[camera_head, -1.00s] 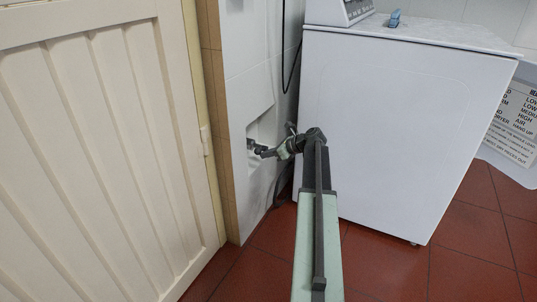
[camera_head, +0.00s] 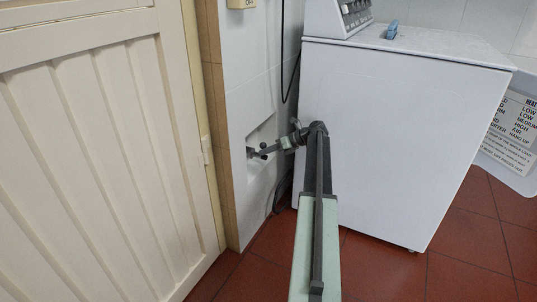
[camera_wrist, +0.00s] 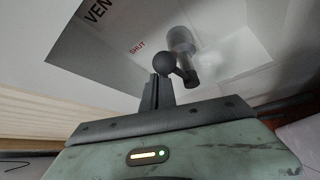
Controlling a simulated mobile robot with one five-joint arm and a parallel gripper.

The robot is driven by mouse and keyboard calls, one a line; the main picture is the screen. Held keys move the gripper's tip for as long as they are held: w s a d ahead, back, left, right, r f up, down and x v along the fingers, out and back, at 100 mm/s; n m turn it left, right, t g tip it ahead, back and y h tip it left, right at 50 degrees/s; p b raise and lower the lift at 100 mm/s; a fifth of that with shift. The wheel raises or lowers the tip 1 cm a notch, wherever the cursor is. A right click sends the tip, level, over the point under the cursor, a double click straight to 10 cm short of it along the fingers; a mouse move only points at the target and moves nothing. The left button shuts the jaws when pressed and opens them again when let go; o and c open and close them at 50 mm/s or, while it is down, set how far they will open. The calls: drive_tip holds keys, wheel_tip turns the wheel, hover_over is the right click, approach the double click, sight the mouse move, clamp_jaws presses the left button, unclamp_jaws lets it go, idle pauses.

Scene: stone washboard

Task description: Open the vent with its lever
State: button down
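The vent is a pale recessed panel (camera_head: 262,132) low in the white wall, left of the white machine. In the wrist view its plate (camera_wrist: 110,45) carries dark lettering beginning "VEN" and a red word "SHUT". The dark lever has a round ball knob (camera_wrist: 164,62) and a thicker cylindrical part (camera_wrist: 181,40) behind it. My gripper (camera_head: 268,151) reaches left into the recess at the lever. In the wrist view its dark fingers (camera_wrist: 158,82) look closed together, with the knob just beyond their tips. I cannot tell whether they touch the knob.
A cream panelled door (camera_head: 100,150) stands close on the left. The white machine (camera_head: 400,130) stands right of the recess, with a blue object (camera_head: 392,29) on top. A dark cable (camera_head: 290,60) hangs down the wall. Red floor tiles (camera_head: 460,260) are open at the lower right.

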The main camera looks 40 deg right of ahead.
drive_tip(key=shift+d+r, duration=0.2)
drive_tip(key=shift+d, duration=0.9)
drive_tip(key=s+a+f+b, duration=0.2)
drive_tip(key=a, duration=0.1)
drive_tip(key=s+d+r+p, duration=0.2)
drive_tip(key=s+d+p, duration=0.1)
drive_tip(key=s+d, duration=0.3)
drive_tip(key=shift+s+d+r, duration=0.25)
drive_tip(key=shift+d+r, duration=0.1)
drive_tip(key=shift+d, duration=0.15)
